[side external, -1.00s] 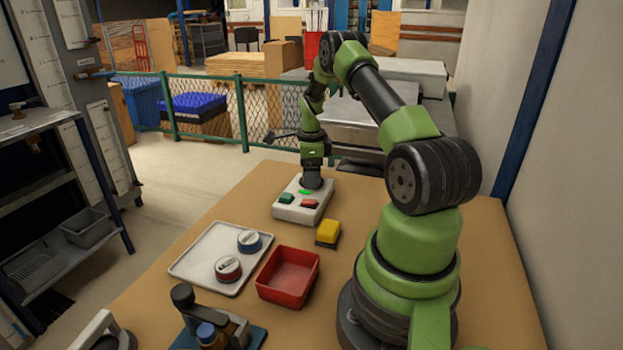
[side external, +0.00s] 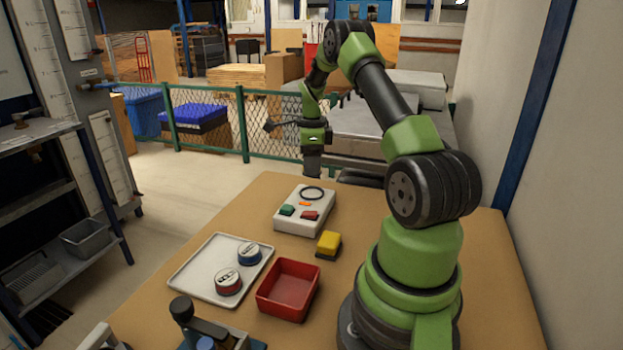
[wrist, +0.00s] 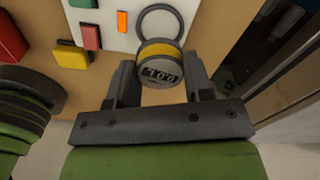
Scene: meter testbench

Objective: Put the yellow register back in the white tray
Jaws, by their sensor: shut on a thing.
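The yellow register (wrist: 160,64), a round meter with a yellow band and a numbered face, is between the two fingers of my gripper (wrist: 163,80) in the wrist view. My gripper is shut on it. In the side view my gripper (side external: 312,172) is above and behind the far end of the white test box; I cannot make out the register there. The white tray (side external: 205,258) lies flat at the left of the table. It holds a blue register (side external: 249,254) and a red register (side external: 228,283), with bare room at its left and back.
The white test box (side external: 303,223) has an empty ring, an orange light, and green and red buttons. A yellow-topped block (side external: 328,244) stands in front of it. An empty red bin (side external: 288,289) sits right of the tray. A clamp-like fixture (side external: 215,335) stands at the front edge.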

